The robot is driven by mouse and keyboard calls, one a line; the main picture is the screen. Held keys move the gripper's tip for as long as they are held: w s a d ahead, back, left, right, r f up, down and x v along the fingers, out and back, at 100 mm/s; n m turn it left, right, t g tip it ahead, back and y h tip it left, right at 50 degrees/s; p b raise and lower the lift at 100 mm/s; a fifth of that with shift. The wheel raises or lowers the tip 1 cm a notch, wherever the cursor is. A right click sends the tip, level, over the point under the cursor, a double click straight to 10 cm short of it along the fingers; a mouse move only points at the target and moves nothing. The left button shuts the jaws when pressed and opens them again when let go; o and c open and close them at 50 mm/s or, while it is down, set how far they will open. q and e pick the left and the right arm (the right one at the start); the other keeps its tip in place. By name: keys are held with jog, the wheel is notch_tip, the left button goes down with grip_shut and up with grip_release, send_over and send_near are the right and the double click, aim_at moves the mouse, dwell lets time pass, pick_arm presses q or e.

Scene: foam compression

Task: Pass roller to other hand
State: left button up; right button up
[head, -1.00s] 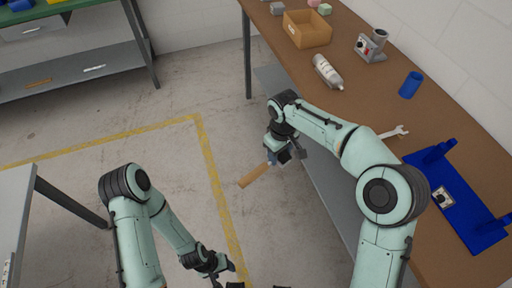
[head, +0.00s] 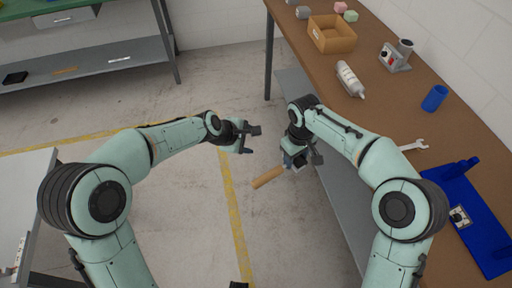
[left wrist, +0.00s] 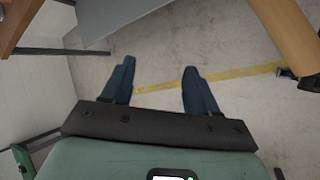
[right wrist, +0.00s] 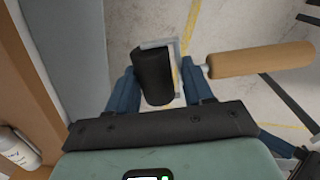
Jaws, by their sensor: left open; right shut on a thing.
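The roller has a wooden handle (head: 268,178) that points down and left from my right gripper (head: 298,160) in the head view. In the right wrist view its black roller head (right wrist: 154,77) lies between the fingers of the right gripper (right wrist: 165,85), which is shut on it. The handle (right wrist: 260,60) sticks out to the right, free. My left gripper (head: 250,140) is open and empty, up and left of the handle, apart from it. In the left wrist view the fingers of the left gripper (left wrist: 157,75) are spread; a tan piece (left wrist: 288,28) at top right looks like the handle.
The brown workbench (head: 405,115) on the right carries a cardboard box (head: 332,36), a bottle (head: 350,79), a blue cylinder (head: 434,98), a wrench (head: 411,147) and a blue fixture (head: 470,212). A grey table (head: 22,205) stands at left. The floor between is clear.

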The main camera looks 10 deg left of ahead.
aim_at(277, 167)
pick_arm(q)
jog(key=s+d+r+n+g+h, duration=0.1)
jog(key=s+d+r+n+g, duration=0.35)
jog(key=s+r+n, duration=0.45)
jog(key=shift+n, duration=0.4)
jog(key=x, duration=0.9)
jog(key=a+x, duration=0.1)
jog(key=x, duration=0.3)
jog(key=shift+w+f, duration=0.35)
jog(key=shift+f, duration=0.05)
grip_shut()
pick_arm(e)
jog(key=o, duration=1.3)
pick_arm(q)
jog(key=shift+r, duration=0.1)
pick_arm(e)
jog(key=shift+s+a, duration=0.1)
jog(key=shift+a, duration=0.05)
